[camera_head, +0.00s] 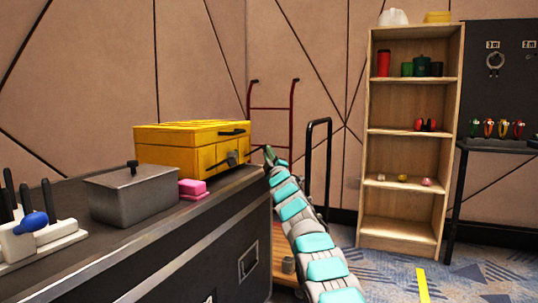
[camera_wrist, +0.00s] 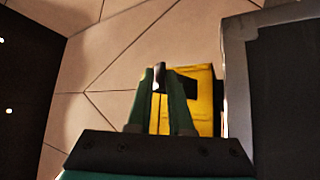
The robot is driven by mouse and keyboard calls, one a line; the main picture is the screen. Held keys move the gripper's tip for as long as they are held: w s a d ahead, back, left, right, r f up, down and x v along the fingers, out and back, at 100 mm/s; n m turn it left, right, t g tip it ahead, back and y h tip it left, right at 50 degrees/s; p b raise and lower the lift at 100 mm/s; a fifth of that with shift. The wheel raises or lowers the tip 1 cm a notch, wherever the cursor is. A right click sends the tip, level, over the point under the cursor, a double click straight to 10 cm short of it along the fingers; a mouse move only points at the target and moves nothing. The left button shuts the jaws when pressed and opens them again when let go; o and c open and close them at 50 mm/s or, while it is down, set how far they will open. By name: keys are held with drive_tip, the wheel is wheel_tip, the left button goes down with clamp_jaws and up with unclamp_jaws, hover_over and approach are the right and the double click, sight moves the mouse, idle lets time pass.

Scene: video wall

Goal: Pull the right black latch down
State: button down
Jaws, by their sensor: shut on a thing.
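The yellow case (camera_head: 185,150) sits closed on the dark cabinet in the head view. A black handle (camera_head: 235,132) and a dark latch (camera_head: 232,158) show on its right-hand side. My gripper (camera_head: 268,154) is just right of this side, by the case's right end. In the wrist view my gripper (camera_wrist: 160,80) has its green fingers close together around a small dark piece (camera_wrist: 160,76), which looks like the right black latch. The yellow case (camera_wrist: 207,105) lies behind and right of the fingers, with a black patch on it. The fingers hide part of the case.
The dark cabinet (camera_head: 150,255) also bears a grey lidded box (camera_head: 130,195), a pink block (camera_head: 192,188) and a white holder with dark handles (camera_head: 38,240). A red hand truck (camera_head: 272,108) stands behind. A wooden shelf (camera_head: 400,150) stands at right.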

drive_tip(key=shift+w+a+f, duration=0.15)
drive_tip(key=shift+a+f, duration=0.6)
drive_tip(key=shift+f, duration=0.25)
drive_tip(key=c, duration=1.2)
unclamp_jaws()
drive_tip(key=shift+a+f, duration=0.1)
drive_tip(key=shift+a, duration=0.05)
drive_tip(key=shift+o, duration=1.2)
drive_tip(key=shift+r, duration=0.55)
